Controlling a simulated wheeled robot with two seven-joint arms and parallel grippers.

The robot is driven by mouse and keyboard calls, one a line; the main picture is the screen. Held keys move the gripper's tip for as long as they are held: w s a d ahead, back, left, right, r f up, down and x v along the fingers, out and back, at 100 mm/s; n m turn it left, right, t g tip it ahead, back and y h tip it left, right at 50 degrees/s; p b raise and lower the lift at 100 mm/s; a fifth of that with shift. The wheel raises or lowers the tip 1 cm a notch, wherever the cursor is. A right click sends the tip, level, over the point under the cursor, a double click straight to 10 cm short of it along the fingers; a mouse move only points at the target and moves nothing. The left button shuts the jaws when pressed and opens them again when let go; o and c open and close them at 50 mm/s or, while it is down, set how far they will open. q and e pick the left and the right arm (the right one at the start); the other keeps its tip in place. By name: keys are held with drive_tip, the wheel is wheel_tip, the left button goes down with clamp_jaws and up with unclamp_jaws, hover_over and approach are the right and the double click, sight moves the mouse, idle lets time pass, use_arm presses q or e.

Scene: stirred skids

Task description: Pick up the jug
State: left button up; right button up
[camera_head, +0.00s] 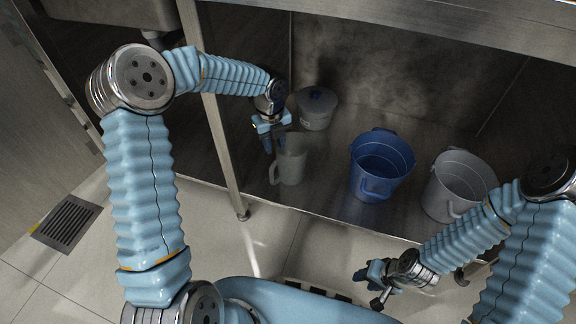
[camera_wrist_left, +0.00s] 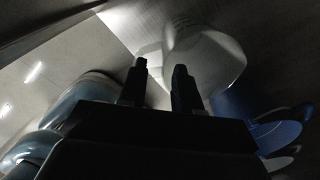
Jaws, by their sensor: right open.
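The jug (camera_head: 291,162) is grey and translucent and stands upright on the lower shelf, its handle (camera_head: 274,173) toward the left. My left gripper (camera_head: 273,143) is just above and left of the jug, near its rim, fingers pointing down. In the left wrist view its two dark fingers (camera_wrist_left: 159,78) are apart with nothing clamped between them. The pale jug (camera_wrist_left: 208,58) lies beyond them, mostly to the right, its handle near the gap. I cannot tell whether a finger touches the jug. My right gripper (camera_head: 372,284) is open and empty, low in front of the shelf.
A blue bucket (camera_head: 368,180) and a grey bucket (camera_head: 441,203) stand to the right. A steel leg (camera_head: 224,160) rises left of my left gripper. The steel bench edge (camera_head: 430,32) overhangs the shelf.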

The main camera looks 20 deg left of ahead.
sight(279, 167)
use_arm(q)
drive_tip(key=f, duration=0.2)
drive_tip(key=f+b, duration=0.1)
drive_tip(key=f, duration=0.4)
drive_tip(key=shift+w+d+f+b, duration=0.15)
drive_tip(key=shift+w+d+b, duration=0.15)
drive_tip(key=shift+w+d, duration=0.1)
drive_tip(key=shift+c, duration=0.3)
clamp_jaws()
